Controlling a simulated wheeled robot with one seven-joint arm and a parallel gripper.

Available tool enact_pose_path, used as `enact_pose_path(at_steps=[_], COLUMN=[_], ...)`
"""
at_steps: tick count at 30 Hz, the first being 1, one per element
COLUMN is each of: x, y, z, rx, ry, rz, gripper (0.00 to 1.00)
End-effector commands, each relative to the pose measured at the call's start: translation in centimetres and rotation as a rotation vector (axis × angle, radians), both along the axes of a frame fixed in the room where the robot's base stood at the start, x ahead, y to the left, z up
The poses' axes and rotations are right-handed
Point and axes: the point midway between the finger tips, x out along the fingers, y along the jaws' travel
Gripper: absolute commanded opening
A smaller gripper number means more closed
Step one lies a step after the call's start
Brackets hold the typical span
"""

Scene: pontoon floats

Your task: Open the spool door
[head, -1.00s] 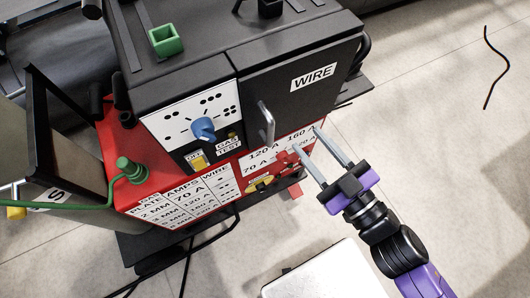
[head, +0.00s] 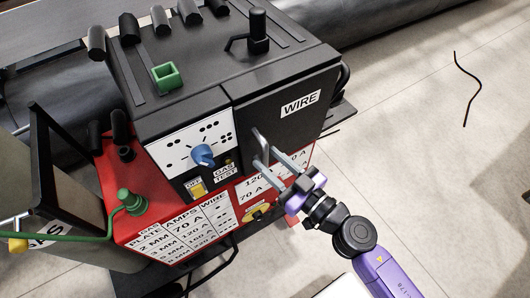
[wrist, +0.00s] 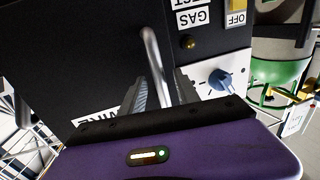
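The spool door (head: 300,125) is the dark panel marked WIRE on the front of the black welder, and it looks shut. Its pale bar handle (head: 259,141) stands at the door's left side. My gripper (head: 265,160) is at the handle with its two fingers apart. In the wrist view, the handle (wrist: 151,48) runs down between the two fingers of my gripper (wrist: 164,90), with gaps showing beside it. The handle's lower end is partly hidden by the fingers. I cannot tell whether either finger touches it.
A control panel with a blue knob (head: 203,155) and a yellow OFF switch (head: 197,188) lies left of the door. Below is a red base (head: 148,215) with printed tables. A green hose fitting (head: 131,202) stands at the left. Open floor (head: 430,170) lies to the right.

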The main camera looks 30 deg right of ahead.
Motion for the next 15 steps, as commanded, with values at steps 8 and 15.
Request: enact_pose_path(at_steps=[8, 15], x=[1.9, 1.9], y=[0.4, 0.4], z=[0.0, -0.1], rx=[0.000, 0.000], ry=[0.001, 0.001], rz=[0.000, 0.000], gripper=[0.38, 0.38])
